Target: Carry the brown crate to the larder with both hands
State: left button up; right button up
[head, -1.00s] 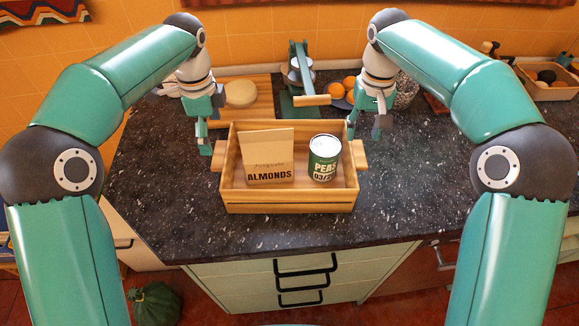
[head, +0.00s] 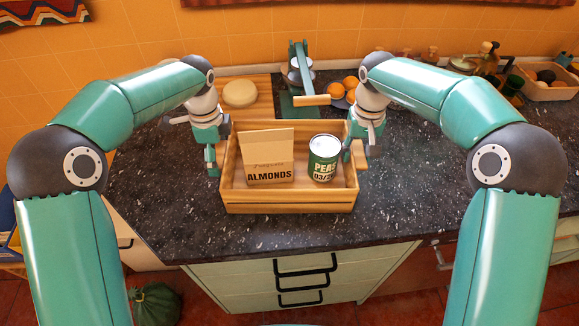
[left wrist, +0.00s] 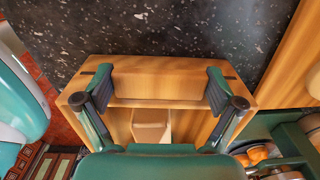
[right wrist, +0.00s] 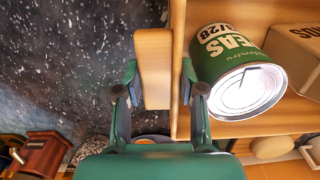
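The brown crate (head: 290,207) is a wooden box standing level on the dark speckled worktop. It holds a box of almonds (head: 268,160) and a green can of peas (head: 324,160). My left gripper (head: 212,158) is at the crate's left handle. In the left wrist view its spread fingers stand at the two ends of that handle (left wrist: 160,78); contact is unclear. My right gripper (head: 356,150) is open around the crate's right handle. In the right wrist view one finger is on each side of that handle (right wrist: 153,65), with a gap on the can side.
The worktop (head: 420,190) is clear to the right and in front of the crate. Another crate (head: 550,90) stands far right. No larder is identifiable.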

pick_arm(q)
jog(key=c, duration=0.5)
pick_arm(e)
grip_shut()
pick_arm(q)
jog(key=shift+c, duration=1.4)
jog(key=shift+r, duration=0.1)
pick_arm(e)
jog(key=shift+r, duration=0.1)
pick_arm(q)
jog(key=shift+w+r, duration=0.1)
jog(key=shift+w, duration=0.05)
pick_arm(e)
jog(key=shift+w, duration=0.1)
